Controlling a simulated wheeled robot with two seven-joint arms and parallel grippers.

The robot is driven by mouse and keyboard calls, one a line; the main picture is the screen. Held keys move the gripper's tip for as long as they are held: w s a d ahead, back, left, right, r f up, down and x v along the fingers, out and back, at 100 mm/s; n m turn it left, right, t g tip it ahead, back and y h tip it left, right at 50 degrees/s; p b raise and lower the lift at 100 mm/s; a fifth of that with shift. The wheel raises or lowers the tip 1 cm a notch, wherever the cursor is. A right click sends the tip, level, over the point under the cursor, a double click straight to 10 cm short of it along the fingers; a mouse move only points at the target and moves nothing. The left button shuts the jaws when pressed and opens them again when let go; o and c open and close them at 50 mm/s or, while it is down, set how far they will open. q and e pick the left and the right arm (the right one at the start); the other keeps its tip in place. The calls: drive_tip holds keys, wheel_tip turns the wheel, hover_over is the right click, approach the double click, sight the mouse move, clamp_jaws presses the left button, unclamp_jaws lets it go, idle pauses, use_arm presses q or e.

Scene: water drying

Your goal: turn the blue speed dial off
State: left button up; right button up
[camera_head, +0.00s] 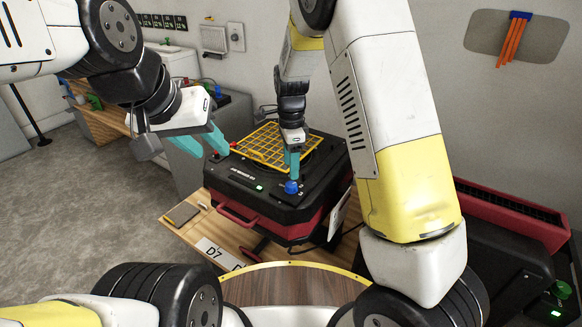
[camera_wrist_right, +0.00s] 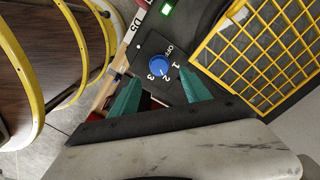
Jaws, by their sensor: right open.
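The blue speed dial (camera_head: 291,187) sits on the front right corner of the black machine (camera_head: 262,201). In the right wrist view the round blue dial (camera_wrist_right: 158,66) is on a dark panel marked OFF, 1, 2 and 3. Where its pointer stands is too small to tell. My right gripper (camera_head: 291,165) is right above the dial. Its teal fingers are apart (camera_wrist_right: 160,88), with the dial just past the tips and nothing between them. My left gripper (camera_head: 205,143) is open and empty near the machine's left side.
A yellow grid (camera_head: 258,146) covers the machine's top. A red knob (camera_head: 233,144) and green-lit switch (camera_head: 260,187) are on the machine. A green knob (camera_head: 561,289) is on equipment at right.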

sight(291, 184)
wheel_tip(291, 184, down, 7)
drive_tip(key=shift+r, duration=0.15)
clamp_jaws()
idle(0.4)
